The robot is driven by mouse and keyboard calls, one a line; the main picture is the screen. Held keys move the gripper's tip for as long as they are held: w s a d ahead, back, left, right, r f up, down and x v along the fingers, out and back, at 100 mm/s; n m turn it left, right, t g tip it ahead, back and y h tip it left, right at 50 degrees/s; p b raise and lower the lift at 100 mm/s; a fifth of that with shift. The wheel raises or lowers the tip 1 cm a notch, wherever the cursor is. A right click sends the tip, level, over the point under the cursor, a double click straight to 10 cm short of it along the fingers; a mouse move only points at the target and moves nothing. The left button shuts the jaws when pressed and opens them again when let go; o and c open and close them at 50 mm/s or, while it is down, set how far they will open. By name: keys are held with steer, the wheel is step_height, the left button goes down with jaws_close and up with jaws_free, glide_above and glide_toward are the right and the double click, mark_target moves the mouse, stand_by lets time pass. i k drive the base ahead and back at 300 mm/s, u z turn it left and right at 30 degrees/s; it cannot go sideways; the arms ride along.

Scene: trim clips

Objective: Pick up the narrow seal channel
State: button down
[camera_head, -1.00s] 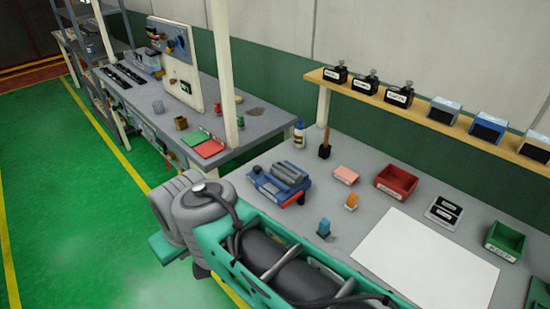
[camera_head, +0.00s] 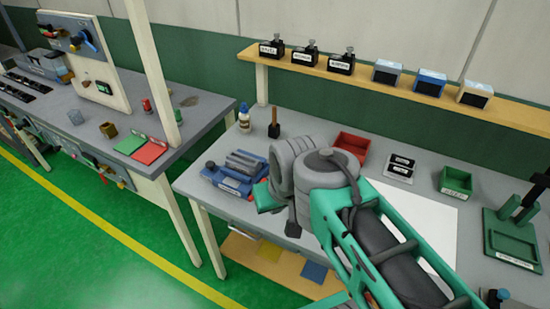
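I cannot pick out the narrow seal channel for certain in this view. A small white holder with dark labelled parts (camera_head: 400,168) lies on the bench (camera_head: 222,215), at the back right of my arm. My arm, grey and teal, crosses the middle of the picture above the bench and covers part of its surface. My gripper fingers cannot be made out; the end of the arm is turned away or hidden.
A blue fixture (camera_head: 235,172) stands left of my arm. A red bin (camera_head: 350,145), a green bin (camera_head: 456,183) and a white sheet (camera_head: 440,225) are on the bench. A green stand (camera_head: 511,238) is at far right. A shelf (camera_head: 385,83) with several boxes runs behind.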

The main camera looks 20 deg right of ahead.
mark_target(246, 165)
steer(key=z, duration=0.05)
steer(key=k, duration=0.5)
steer(key=u, duration=0.95)
steer(key=i, duration=0.75)
steer(key=z, duration=0.1)
